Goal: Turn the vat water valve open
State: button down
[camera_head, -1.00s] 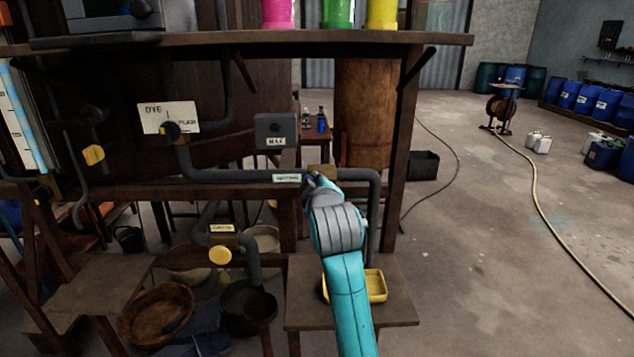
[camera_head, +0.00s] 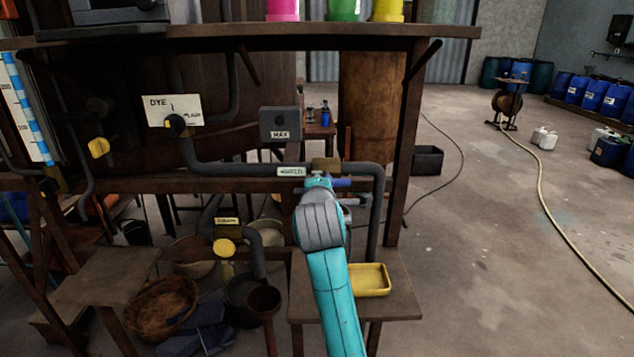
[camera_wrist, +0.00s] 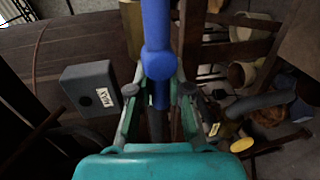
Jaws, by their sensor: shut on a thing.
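The water valve is a brass body (camera_head: 326,165) on a grey pipe, beside a small label reading WATER (camera_head: 291,172). Its blue lever handle (camera_head: 341,183) shows in the head view just below the brass body, sticking out to the right, roughly level. My teal and grey gripper (camera_head: 322,183) is at the lever. In the wrist view the blue lever (camera_wrist: 157,25) runs up between the two fingers of my gripper (camera_wrist: 158,92), which is shut on it. My gripper hides part of the lever in the head view.
A grey box marked MAX (camera_head: 280,124) is above left of the valve. A DYE/PLAIN sign (camera_head: 174,110) and a drain valve with a yellow knob (camera_head: 224,247) are to the left. A yellow tray (camera_head: 371,281) sits on a low table below. The floor on the right is mostly open.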

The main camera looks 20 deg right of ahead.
jog(key=shift+f, duration=0.1)
dwell(0.3)
jog(key=c, duration=1.1)
grip_release()
jog(key=v, duration=1.2)
